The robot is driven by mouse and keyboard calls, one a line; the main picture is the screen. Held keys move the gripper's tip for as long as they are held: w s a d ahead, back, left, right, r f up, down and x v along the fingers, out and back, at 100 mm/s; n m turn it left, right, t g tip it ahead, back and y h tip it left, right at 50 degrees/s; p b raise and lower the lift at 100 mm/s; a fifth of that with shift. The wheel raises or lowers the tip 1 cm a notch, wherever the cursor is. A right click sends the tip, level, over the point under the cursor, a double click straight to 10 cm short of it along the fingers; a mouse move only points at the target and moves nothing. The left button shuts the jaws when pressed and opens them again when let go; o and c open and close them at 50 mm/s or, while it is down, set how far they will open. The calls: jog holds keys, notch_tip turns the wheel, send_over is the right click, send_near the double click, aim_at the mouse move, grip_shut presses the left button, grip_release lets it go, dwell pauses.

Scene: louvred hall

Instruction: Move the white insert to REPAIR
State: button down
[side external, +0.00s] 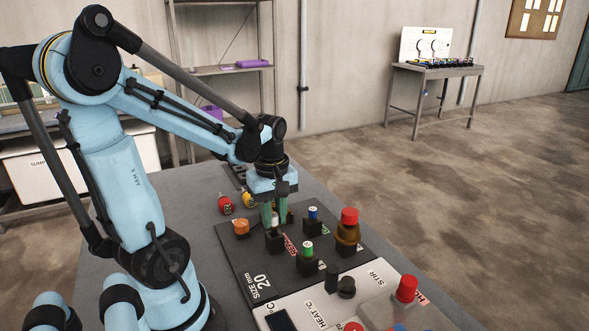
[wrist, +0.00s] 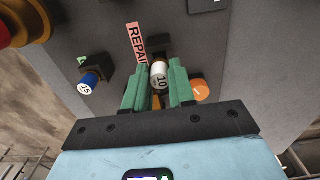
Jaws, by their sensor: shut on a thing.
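The white insert (wrist: 160,76), marked 10, is between the green fingers of my gripper (wrist: 158,88) in the wrist view. My gripper (side external: 274,215) is shut on it. In the side view the white insert (side external: 275,218) shows between the fingers, just over a black block (side external: 275,242). I cannot tell whether its lower end touches the block. The red REPAIR label (wrist: 136,43) lies beside the insert in the wrist view; in the side view a red label (side external: 290,246) lies right of that block.
A blue-topped insert (side external: 312,213) and a green-topped insert (side external: 308,247) stand in black blocks nearby. An orange piece (side external: 241,227) sits left of the gripper. A heater unit (side external: 340,308) lies in front.

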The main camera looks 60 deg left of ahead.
aim_at(274, 215)
jog(key=shift+f, duration=0.9)
jog(key=c, duration=0.9)
grip_release()
jog(key=shift+o, duration=0.2)
jog(key=shift+r, duration=2.55)
notch_tip(274, 215, up, 12)
